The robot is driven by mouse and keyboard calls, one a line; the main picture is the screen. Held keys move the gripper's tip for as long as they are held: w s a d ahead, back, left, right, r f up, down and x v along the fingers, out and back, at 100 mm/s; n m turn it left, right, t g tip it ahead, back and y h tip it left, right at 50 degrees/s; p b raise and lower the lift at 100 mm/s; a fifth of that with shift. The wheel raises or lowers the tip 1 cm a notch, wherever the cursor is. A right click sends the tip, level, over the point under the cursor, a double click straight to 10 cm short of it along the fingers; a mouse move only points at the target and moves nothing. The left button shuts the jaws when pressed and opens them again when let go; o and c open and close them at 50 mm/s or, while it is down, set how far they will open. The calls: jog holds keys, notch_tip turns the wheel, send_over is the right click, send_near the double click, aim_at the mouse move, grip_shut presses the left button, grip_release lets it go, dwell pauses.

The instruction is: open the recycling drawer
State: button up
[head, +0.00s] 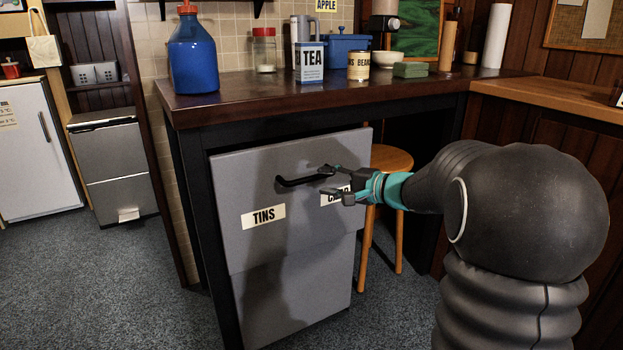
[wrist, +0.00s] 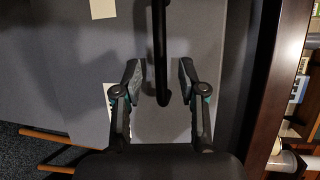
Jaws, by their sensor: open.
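The drawer (head: 240,180) is a grey front panel under the dark counter, with a "TINS" label (head: 263,216) and a second label (head: 335,197) partly hidden by my gripper. A black bar handle (head: 295,181) sticks out from its upper part. My gripper (head: 328,182) is open at the right end of the handle. In the wrist view, the handle (wrist: 160,40) runs between the two spread fingers of my gripper (wrist: 159,78), with a gap on each side. The upper panel seems to stand slightly proud of the lower panel (head: 295,290).
The counter top (head: 250,100) above holds a blue jug (head: 193,55), a tea tin (head: 309,62) and other kitchen things. The carpeted floor (head: 110,270) to the left is clear.

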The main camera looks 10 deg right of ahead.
aim_at(314, 179)
jog(key=shift+x, duration=2.75)
grip_shut()
